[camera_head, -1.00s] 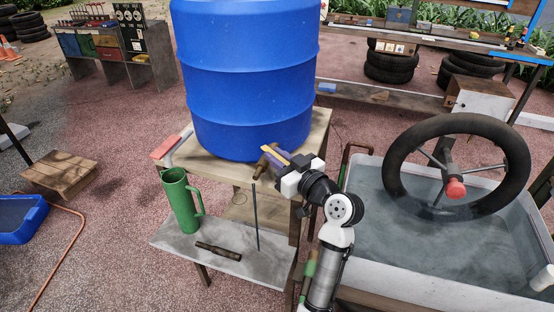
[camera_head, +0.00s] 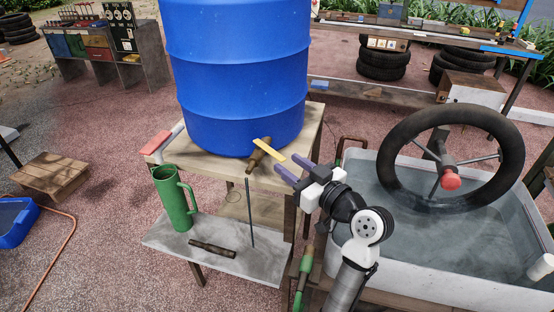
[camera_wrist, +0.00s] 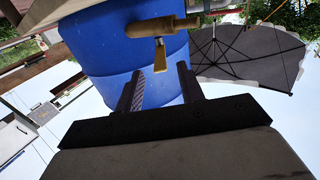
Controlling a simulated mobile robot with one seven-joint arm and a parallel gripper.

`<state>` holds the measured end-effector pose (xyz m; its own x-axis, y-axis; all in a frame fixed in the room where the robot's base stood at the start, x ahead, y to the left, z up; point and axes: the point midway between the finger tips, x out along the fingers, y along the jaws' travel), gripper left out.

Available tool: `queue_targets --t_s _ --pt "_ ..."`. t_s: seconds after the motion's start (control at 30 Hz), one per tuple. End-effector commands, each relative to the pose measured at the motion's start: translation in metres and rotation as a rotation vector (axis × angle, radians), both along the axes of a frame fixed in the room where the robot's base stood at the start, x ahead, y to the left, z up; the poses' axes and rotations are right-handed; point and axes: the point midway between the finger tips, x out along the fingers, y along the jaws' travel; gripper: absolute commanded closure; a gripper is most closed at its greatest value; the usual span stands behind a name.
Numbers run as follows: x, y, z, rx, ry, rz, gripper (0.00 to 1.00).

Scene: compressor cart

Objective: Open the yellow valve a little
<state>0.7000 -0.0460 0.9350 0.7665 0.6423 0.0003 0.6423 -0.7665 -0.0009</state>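The yellow valve (camera_head: 269,149) is a flat lever on a brass tap (camera_head: 259,159) low on the front of the blue barrel (camera_head: 240,75). In the head view the lever slants down to the right toward my gripper (camera_head: 286,168). My gripper is open and empty, apart from the lever. In the wrist view the lever (camera_wrist: 160,56) hangs below the tap body (camera_wrist: 155,27), just beyond and between the tips of the two spread fingers (camera_wrist: 159,82).
The barrel stands on a wooden stand (camera_head: 312,125). A green jug (camera_head: 172,200) and a dark tool (camera_head: 213,249) are on its lower shelf. A thin rod (camera_head: 250,215) stands below the tap.

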Motion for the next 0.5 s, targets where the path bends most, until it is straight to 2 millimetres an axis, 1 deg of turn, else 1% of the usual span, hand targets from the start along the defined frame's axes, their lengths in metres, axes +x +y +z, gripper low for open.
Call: queue_targets --t_s 0.03,0.1,0.2,0.33,0.5 --pt "-0.009 -0.008 -0.003 -0.002 -0.001 -0.004 0.62" --pt "-0.020 -0.018 -0.002 -0.002 -0.001 -0.005 0.62" --pt "-0.033 -0.028 -0.002 -0.001 -0.001 -0.003 0.62" --pt "-0.043 -0.036 -0.001 -0.001 -0.001 -0.001 0.62" --pt "-0.048 -0.040 0.000 -0.001 -0.001 0.000 0.62"
